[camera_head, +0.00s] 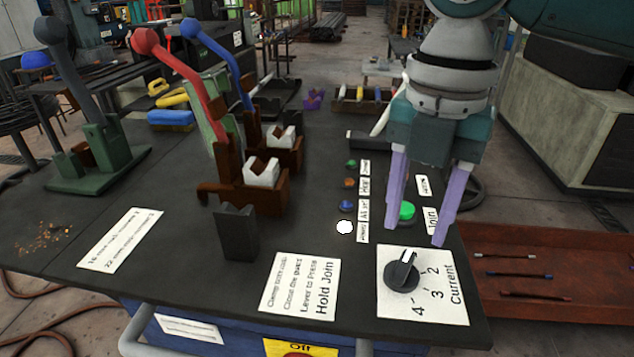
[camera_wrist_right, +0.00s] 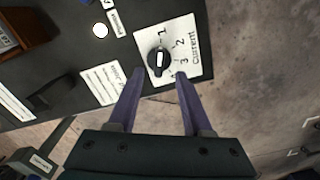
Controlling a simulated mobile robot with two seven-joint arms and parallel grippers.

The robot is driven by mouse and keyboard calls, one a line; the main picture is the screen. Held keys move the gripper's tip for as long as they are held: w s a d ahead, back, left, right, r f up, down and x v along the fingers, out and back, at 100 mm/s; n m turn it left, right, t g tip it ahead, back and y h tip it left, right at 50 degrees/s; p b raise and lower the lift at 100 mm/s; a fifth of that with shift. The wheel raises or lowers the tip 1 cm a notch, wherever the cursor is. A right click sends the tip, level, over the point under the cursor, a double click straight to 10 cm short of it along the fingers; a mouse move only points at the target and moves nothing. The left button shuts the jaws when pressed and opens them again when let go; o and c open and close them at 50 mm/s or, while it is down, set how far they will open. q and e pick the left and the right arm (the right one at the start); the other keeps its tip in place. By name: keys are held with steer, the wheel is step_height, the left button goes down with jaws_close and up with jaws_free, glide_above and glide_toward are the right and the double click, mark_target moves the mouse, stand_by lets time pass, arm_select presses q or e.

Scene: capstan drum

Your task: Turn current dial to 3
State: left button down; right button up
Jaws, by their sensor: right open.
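The current dial (camera_head: 402,273) is a round black knob with a white pointer, set on a white label plate (camera_head: 448,310) at the front right of the black bench. The plate carries the word Current and the numbers 4, 3 and 2; the wrist view also shows a 1. The dial's pointer seems to face the 1 side, away from the 3. My right gripper (camera_head: 416,234) is open with purple fingers pointing down, above and just behind the dial. In the right wrist view the dial (camera_wrist_right: 157,61) lies just beyond the spread fingertips. My left gripper is out of view.
A green button (camera_head: 407,211) stands behind the dial, partly beside the fingers. Smaller blue (camera_head: 346,206) and white (camera_head: 344,227) buttons are to its left. Red (camera_head: 179,67) and blue (camera_head: 215,55) levers rise further left. A reddish tray (camera_head: 560,260) lies beyond the bench's right edge.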

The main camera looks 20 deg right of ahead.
mark_target(406, 258)
step_height(406, 258, down, 6)
steer(key=shift+r+b, duration=0.25)
steer(key=shift+b, duration=0.2)
jaws_close()
stand_by(0.4)
